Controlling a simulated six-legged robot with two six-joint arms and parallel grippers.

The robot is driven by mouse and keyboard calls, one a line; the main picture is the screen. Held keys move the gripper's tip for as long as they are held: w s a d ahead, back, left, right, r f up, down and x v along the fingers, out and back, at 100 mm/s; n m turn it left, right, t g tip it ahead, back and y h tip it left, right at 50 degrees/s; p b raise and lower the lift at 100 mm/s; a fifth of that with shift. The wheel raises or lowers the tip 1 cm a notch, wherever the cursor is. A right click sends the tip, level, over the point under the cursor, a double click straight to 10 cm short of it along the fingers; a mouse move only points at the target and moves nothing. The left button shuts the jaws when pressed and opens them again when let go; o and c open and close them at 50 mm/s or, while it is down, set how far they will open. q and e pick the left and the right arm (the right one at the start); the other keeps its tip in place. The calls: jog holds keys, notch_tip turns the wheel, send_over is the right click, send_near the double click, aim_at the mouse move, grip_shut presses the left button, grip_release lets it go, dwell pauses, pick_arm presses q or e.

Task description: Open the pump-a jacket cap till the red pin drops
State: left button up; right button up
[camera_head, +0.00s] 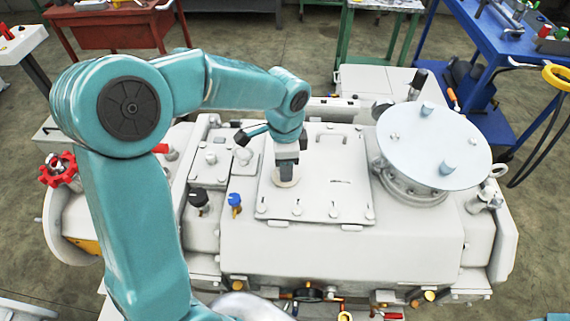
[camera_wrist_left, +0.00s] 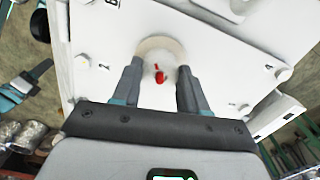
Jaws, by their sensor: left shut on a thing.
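My left gripper (camera_head: 286,178) points down at a small round beige cap (camera_head: 288,184) on the pale top plate of the machine, and its fingers are shut on the cap. In the left wrist view, the gripper (camera_wrist_left: 160,78) has one finger on each side of the cap (camera_wrist_left: 160,44), whose curved rim shows beyond the fingertips. A small red pin (camera_wrist_left: 160,76) shows between the fingers. I cannot tell how high the pin stands. My right gripper is not in view.
The bolted top plate (camera_head: 330,180) surrounds the cap. A large round lid (camera_head: 435,145) stands to the right. A black knob (camera_head: 198,197) and a blue knob (camera_head: 235,200) stand to the left. A red handwheel (camera_head: 58,170) is at the far left.

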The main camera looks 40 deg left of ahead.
pick_arm(q)
jog(key=n+b, duration=0.1)
jog(key=n, duration=0.5)
jog(key=shift+s+f, duration=0.1)
jog(key=shift+f, duration=0.05)
jog(key=n+b, duration=0.1)
jog(key=n, duration=0.4)
jog(key=shift+d+b, duration=0.1)
jog(key=shift+b, duration=0.2)
jog(key=shift+n, duration=0.5)
jog(key=o, duration=1.1)
jog(key=shift+c, duration=0.2)
notch_tip(320, 180, up, 16)
jog(key=p, duration=0.2)
jog(key=shift+r, duration=0.2)
